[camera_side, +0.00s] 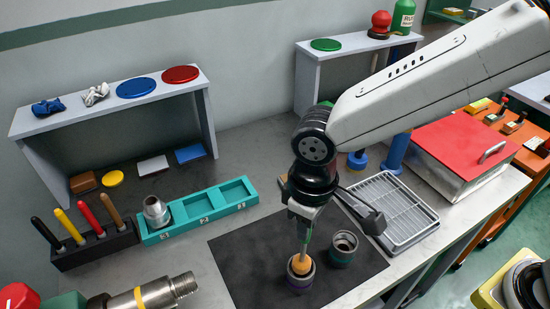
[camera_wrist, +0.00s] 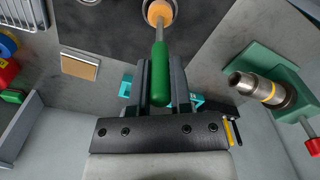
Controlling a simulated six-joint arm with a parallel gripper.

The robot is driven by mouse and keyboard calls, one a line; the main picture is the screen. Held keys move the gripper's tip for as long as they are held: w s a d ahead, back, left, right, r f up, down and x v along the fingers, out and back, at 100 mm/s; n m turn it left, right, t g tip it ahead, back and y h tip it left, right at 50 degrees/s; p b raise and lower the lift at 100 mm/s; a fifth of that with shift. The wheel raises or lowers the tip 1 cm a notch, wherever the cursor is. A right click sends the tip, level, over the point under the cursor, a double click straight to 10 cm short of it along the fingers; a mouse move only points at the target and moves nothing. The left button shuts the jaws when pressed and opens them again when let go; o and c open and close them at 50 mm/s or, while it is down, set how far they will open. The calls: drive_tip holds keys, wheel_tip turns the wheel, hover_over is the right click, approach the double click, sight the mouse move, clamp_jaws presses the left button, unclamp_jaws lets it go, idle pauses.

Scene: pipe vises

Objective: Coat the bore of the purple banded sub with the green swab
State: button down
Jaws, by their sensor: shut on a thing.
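The green swab has a green handle (camera_wrist: 160,80), a thin grey shaft and an orange head (camera_wrist: 159,12). My gripper (camera_side: 304,214) points down and is shut on the handle; in the wrist view the handle lies between the two fingers. The purple banded sub (camera_side: 299,285) stands upright on the dark mat, right under my gripper. The swab's head (camera_side: 301,263) is at the sub's mouth, seemingly partly inside, with its upper part showing above the rim. The lower bore is hidden. A second sub with a green band (camera_side: 343,248) stands upright just behind and right.
The dark mat (camera_side: 240,260) lies under both subs. A teal numbered tray (camera_side: 205,211) with a metal fitting (camera_side: 155,211) is at left, beside a rack (camera_side: 95,247) of coloured handles. A threaded pipe (camera_side: 158,293) is front left. A wire tray (camera_side: 388,210) stands right.

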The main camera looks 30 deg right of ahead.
drive_tip(key=shift+f, duration=1.15)
idle(0.8)
drive_tip(key=shift+r+n, duration=0.25)
drive_tip(key=shift+n, duration=0.9)
drive_tip(key=shift+r+n, duration=0.25)
drive_tip(key=shift+n, duration=0.9)
drive_tip(key=shift+m, duration=0.4)
drive_tip(key=m, duration=0.3)
drive_tip(key=shift+f+m, duration=0.25)
drive_tip(key=shift+m, duration=0.15)
drive_tip(key=shift+f+m, duration=0.15)
drive_tip(key=shift+m, duration=1)
drive_tip(key=shift+f+m, duration=0.1)
drive_tip(key=shift+m, duration=1.05)
